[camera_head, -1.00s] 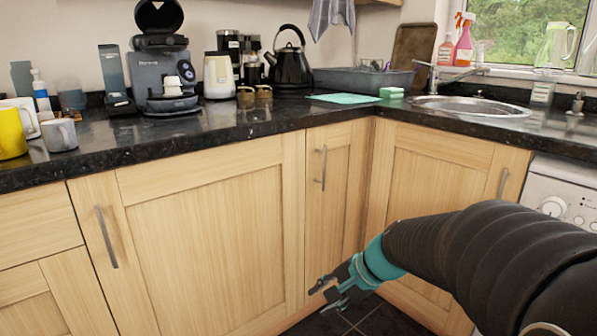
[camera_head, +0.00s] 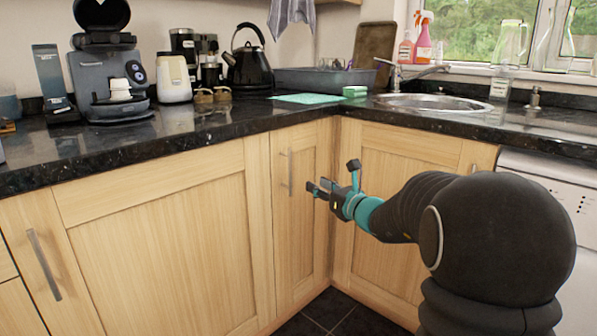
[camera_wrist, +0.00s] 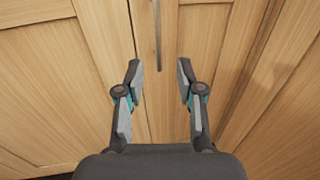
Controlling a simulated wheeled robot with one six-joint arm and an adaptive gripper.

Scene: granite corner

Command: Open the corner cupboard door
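The corner cupboard door (camera_head: 303,215) is a narrow light wood door at the inner corner, and it looks shut. Its slim vertical metal handle (camera_head: 290,173) is near the door's left edge, high up. My gripper (camera_head: 318,188) is in front of this door, just right of the handle in the head view. In the wrist view my gripper (camera_wrist: 160,78) has its two fingers apart with nothing between them. The handle (camera_wrist: 157,35) shows in the wrist view ahead of the fingertips, roughly between them, and not in the grasp.
A wide cupboard door (camera_head: 165,255) is on the left, with its own handle (camera_head: 43,264). Another cupboard door (camera_head: 400,180) is on the right behind my arm. The dark worktop (camera_head: 180,140) overhangs the doors. A white appliance (camera_head: 560,195) stands at the right.

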